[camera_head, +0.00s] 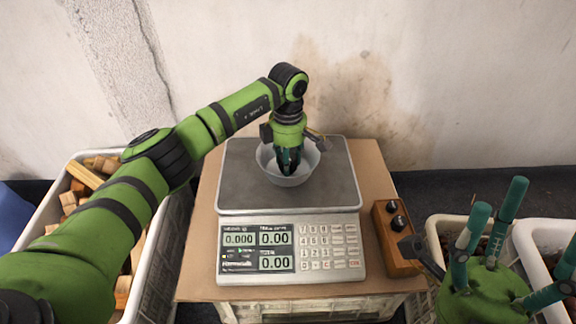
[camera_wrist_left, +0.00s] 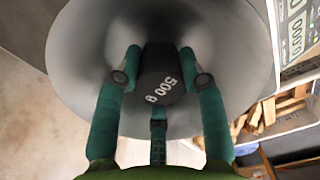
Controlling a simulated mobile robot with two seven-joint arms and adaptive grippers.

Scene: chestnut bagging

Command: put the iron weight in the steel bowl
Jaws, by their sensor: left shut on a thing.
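The steel bowl (camera_head: 290,181) stands on the pan of the scale in the head view. My left gripper (camera_head: 288,163) points down into it. In the left wrist view the gripper (camera_wrist_left: 160,80) has its green fingers shut around the dark iron weight (camera_wrist_left: 157,72), marked 500 g. The weight is within the outline of the bowl (camera_wrist_left: 85,40); I cannot tell whether it touches the bottom. In the head view the fingers and bowl hide the weight. My right gripper (camera_head: 500,230) is at the lower right, fingers spread, open and empty.
The scale (camera_head: 238,190) sits on a cardboard-topped crate (camera_head: 195,270) and reads 0.000. A wooden block (camera_head: 396,250) with small dark weights (camera_head: 397,221) is right of it. A crate of wood pieces (camera_head: 50,215) stands left, and white baskets (camera_head: 545,232) right. A stained wall is behind.

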